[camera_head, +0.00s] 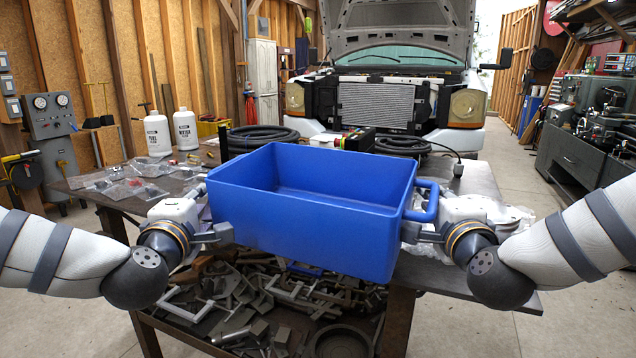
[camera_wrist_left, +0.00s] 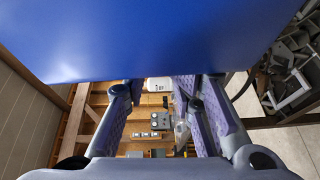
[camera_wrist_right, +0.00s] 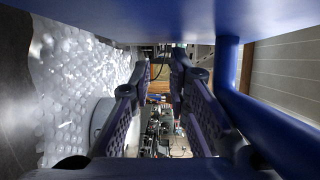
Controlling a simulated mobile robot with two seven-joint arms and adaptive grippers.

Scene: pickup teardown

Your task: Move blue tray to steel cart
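The blue tray (camera_head: 310,222) is an open, empty box with a loop handle (camera_head: 428,205) on its right end. It overhangs the near edge of the workbench; I cannot tell whether its underside touches the bench. My left gripper (camera_head: 222,234) is against the tray's left end; in the left wrist view its fingers (camera_wrist_left: 160,90) are apart below the blue surface. My right gripper (camera_head: 425,234) is at the right end, below the handle. In the right wrist view its fingers (camera_wrist_right: 157,65) are apart, with the handle bar (camera_wrist_right: 262,115) outside them. The steel cart cannot be made out.
The workbench (camera_head: 440,273) carries white bottles (camera_head: 158,132), coiled black hoses (camera_head: 262,136) and bagged parts (camera_head: 125,185). Bubble wrap shows in the right wrist view (camera_wrist_right: 75,95). Metal scrap (camera_head: 255,305) fills the lower shelf. A truck with raised hood stands behind. Floor at right is open.

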